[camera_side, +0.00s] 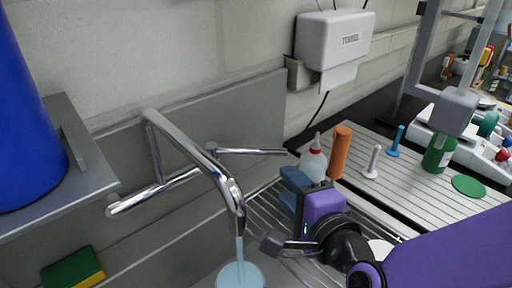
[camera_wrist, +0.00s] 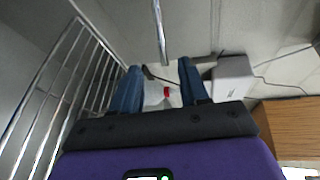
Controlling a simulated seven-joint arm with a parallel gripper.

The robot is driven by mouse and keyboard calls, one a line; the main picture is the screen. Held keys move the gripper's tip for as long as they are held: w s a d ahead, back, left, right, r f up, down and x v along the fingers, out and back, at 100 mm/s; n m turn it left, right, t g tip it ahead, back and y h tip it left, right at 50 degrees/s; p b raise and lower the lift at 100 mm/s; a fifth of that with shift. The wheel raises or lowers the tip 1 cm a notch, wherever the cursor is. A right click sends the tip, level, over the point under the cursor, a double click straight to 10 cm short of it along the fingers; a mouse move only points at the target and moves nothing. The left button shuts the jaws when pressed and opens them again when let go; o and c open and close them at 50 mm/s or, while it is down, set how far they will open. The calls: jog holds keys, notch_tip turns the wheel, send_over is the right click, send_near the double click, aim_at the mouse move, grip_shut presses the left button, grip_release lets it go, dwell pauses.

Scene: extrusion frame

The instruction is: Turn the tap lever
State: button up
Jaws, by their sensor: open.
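The chrome tap (camera_side: 205,160) stands out from the wall, with its spout curving down to the front. A stream of water (camera_side: 239,250) runs from the spout into a pale blue round vessel (camera_side: 240,276). The thin chrome tap lever (camera_side: 250,151) points right, roughly level. A chrome rod, seemingly this lever (camera_wrist: 160,30), shows in the wrist view ahead of the gap between the fingertips. My gripper (camera_side: 287,190) is open, its blue fingers just right of and below the lever's end, apparently not touching it. The fingers also show in the wrist view (camera_wrist: 158,68).
A white bottle with a red cap (camera_side: 313,163) and an orange cylinder (camera_side: 340,152) stand close behind my gripper. White (camera_side: 373,161) and blue (camera_side: 396,141) pegs stand right. A wire rack (camera_side: 262,215) lies below. A white dispenser (camera_side: 335,40) hangs above.

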aim_at(260, 153)
jog(key=x, duration=1.7)
jog(key=shift+w+a+r, duration=0.1)
jog(key=shift+w, duration=0.1)
grip_shut()
